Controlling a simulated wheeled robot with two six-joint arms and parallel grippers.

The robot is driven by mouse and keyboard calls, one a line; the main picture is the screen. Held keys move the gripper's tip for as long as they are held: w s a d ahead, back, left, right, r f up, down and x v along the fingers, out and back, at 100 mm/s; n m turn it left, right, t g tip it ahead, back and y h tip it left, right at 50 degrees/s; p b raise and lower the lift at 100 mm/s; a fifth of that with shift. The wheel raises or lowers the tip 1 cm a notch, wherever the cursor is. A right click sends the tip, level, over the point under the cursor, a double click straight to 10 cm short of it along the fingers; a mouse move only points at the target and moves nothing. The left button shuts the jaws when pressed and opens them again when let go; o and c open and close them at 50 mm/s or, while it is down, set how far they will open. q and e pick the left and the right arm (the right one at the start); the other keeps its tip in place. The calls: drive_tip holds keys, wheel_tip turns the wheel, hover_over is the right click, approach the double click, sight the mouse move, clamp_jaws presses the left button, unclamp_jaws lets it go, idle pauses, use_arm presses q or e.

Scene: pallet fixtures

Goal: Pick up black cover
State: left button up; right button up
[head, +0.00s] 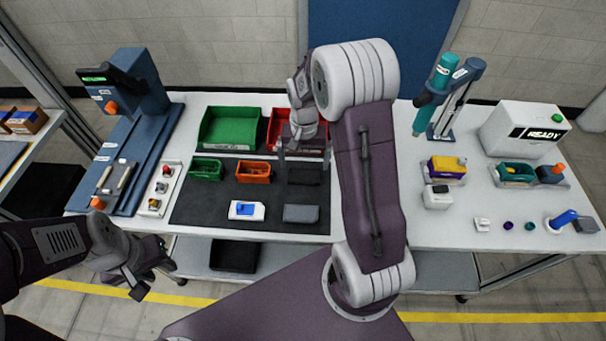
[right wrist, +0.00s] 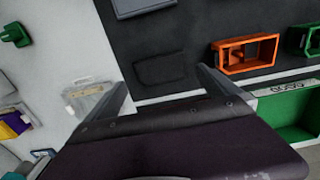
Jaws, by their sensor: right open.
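The black cover (head: 304,177) lies flat on the dark mat in the head view, right of the orange tray. It is hard to tell from the mat. In the right wrist view the cover (right wrist: 163,69) is a dark rounded rectangle just beyond and between the fingertips. My right gripper (head: 303,153) is open and empty above the back edge of the mat, slightly behind the cover. Its two fingers also show in the right wrist view (right wrist: 160,80). My left gripper (head: 152,280) hangs in front of the table at the lower left, away from the cover; its jaw opening is unclear.
On the mat (head: 190,215) are an orange tray (head: 254,171), a green tray (head: 207,168), a white-and-blue part (head: 246,210) and a grey block (head: 301,213). Green (head: 230,128) and red (head: 279,121) bins stand behind. My right arm hides part of the table.

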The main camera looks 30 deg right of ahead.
sight(304, 177)
drive_tip(key=shift+w+a+f, duration=0.1)
drive_tip(key=shift+w+f, duration=0.3)
drive_tip(key=shift+f, duration=0.25)
drive_tip(key=f, duration=0.2)
drive_tip(key=s+f, duration=0.1)
drive_tip(key=f, duration=0.1)
drive_tip(key=shift+f+p, duration=0.3)
drive_tip(key=shift+w+f, duration=0.2)
drive_tip(key=shift+f, duration=0.1)
drive_tip(key=shift+s+r, duration=0.1)
drive_tip(key=c, duration=1.1)
